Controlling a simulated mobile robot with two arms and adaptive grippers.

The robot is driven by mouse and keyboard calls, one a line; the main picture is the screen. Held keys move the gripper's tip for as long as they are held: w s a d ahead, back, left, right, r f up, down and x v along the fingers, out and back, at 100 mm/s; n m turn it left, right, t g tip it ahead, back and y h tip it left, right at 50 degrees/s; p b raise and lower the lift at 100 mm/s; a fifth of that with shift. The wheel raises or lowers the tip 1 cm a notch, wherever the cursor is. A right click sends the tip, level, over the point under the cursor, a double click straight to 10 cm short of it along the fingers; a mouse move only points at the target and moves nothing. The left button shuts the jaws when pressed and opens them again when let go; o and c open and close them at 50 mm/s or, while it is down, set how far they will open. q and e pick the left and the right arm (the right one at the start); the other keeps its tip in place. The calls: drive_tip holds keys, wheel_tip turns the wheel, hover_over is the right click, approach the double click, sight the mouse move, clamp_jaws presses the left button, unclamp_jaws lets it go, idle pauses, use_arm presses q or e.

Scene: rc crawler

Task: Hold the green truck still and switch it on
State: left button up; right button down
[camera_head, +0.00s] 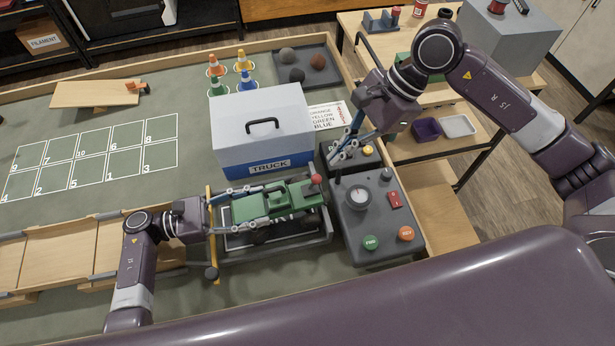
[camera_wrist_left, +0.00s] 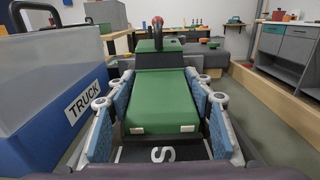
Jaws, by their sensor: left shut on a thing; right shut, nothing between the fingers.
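The green truck (camera_head: 280,199) sits in a dark grey tray (camera_head: 290,244) in front of the TRUCK box. A red knob (camera_head: 316,179) stands at its right end; in the left wrist view the knob (camera_wrist_left: 158,22) rises behind the green body (camera_wrist_left: 163,100). My left gripper (camera_head: 266,203) is shut on the truck, with a blue-padded finger along each long side. My right gripper (camera_head: 336,156) is shut and empty, pointing down over a small dark box (camera_head: 370,160) with a yellow button, right of and behind the truck. I cannot tell whether its tips touch the box.
A grey control panel (camera_head: 378,220) with a dial, red switch, and green and orange buttons stands right of the tray. The blue-and-white TRUCK box (camera_head: 262,125) stands behind the truck. Several cones (camera_head: 248,82) and a tray of rocks (camera_head: 307,72) lie farther back.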

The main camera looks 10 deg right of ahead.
sight(314, 183)
use_arm(q)
drive_tip(key=shift+r, duration=0.15)
use_arm(e)
drive_tip(key=s+d+r+m+h, duration=0.1)
drive_tip(key=d+r+m+h, duration=0.1)
drive_tip(key=d+r+m, duration=0.1)
drive_tip(key=d+m, duration=0.1)
drive_tip(key=d, duration=0.1)
drive_tip(key=shift+s+d+r+m+t, duration=0.2)
drive_tip(key=shift+s+d+m+t, duration=0.1)
drive_tip(key=shift+s+d, duration=0.1)
drive_tip(key=shift+f, duration=0.1)
drive_tip(key=x, duration=0.9)
drive_tip(key=a, duration=0.3)
drive_tip(key=shift+w+f, duration=0.3)
drive_tip(key=shift+w+a, duration=0.1)
drive_tip(key=shift+a, duration=0.45)
